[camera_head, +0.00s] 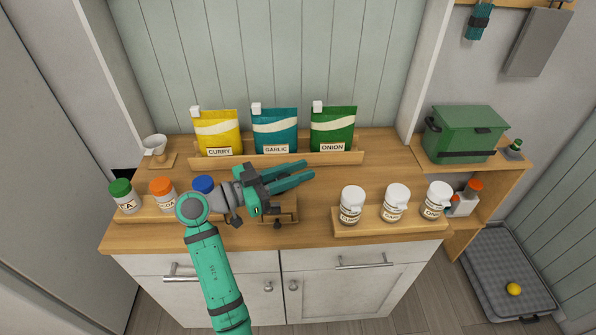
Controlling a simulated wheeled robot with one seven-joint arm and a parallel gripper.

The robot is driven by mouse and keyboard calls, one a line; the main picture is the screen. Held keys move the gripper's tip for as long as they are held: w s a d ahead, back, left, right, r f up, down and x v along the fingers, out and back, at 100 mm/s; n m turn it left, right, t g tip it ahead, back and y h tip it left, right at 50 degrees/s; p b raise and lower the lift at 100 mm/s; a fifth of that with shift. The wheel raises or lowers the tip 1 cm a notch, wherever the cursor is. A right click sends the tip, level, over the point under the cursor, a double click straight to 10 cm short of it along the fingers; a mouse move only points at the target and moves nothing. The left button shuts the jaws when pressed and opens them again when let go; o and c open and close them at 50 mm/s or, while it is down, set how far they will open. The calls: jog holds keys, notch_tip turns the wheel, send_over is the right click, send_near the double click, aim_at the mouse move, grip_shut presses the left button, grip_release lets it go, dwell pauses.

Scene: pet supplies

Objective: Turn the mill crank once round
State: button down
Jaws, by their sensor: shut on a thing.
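The mill is mostly hidden behind my gripper; a low wooden block with dark metal parts (288,214) shows just below it on the counter, and I take this to be the mill. The crank itself is not clearly visible. My gripper (302,172) is over the middle of the counter, its teal fingers pointing right, just above and behind the block. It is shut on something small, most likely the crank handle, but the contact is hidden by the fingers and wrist. I cannot tell the crank's angle.
Yellow curry (217,132), teal garlic (275,132) and green onion (333,129) bags stand in a rack behind. Capped jars (124,197) stand left, and white-lidded jars (395,204) stand right. A white cup (155,146) is at back left. A green box (466,133) is at right.

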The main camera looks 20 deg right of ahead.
jog(key=c, duration=1.5)
grip_release()
jog(key=shift+d+f, duration=0.1)
jog(key=shift+f, duration=0.05)
jog(key=shift+a, duration=0.5)
jog(key=a, duration=0.3)
jog(key=s+a, duration=0.1)
jog(key=a, duration=0.5)
jog(key=shift+s+a, duration=0.15)
jog(key=shift+a, duration=0.25)
